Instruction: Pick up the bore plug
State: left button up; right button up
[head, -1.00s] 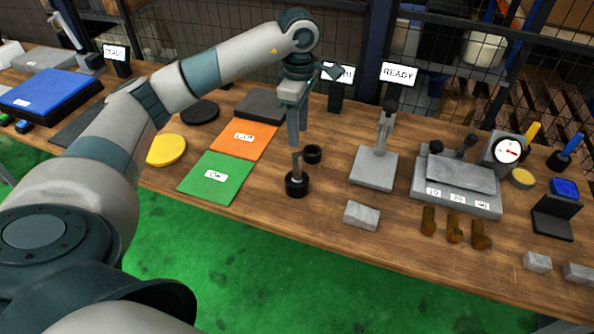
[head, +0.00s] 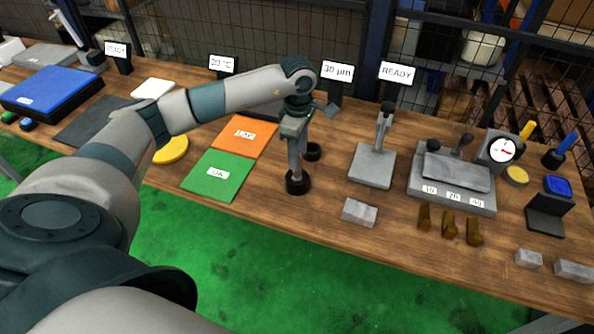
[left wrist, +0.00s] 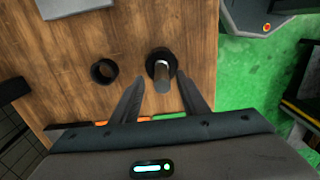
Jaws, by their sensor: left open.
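The bore plug shows in the left wrist view as a bright metal cylinder (left wrist: 162,78) standing in a black round base (left wrist: 159,60). In the head view the black base (head: 298,183) stands near the front edge of the wooden table, and my gripper hides most of the plug. My left gripper (head: 296,160) points down right above the base. In the left wrist view its two fingers (left wrist: 161,92) are open, one on each side of the plug, with gaps showing. Contact is not visible. My right gripper is not in view.
A black ring (head: 312,151) lies just behind the base. A green mat (head: 216,176) and an orange mat (head: 244,137) lie to the left. A grey block (head: 359,212) and a grey stand (head: 372,166) are to the right. Some table between them is bare.

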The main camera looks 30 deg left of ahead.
aim_at(296, 176)
pick_arm(q)
jog(key=shift+s+f+p, duration=0.1)
jog(key=shift+f+p, duration=0.35)
jog(key=shift+p, duration=0.1)
notch_tip(296, 176, down, 4)
jog(key=shift+s+r+p, duration=0.1)
jog(key=shift+r+p, duration=0.05)
jog(key=shift+p, duration=0.85)
jog(key=shift+f, duration=0.25)
grip_shut()
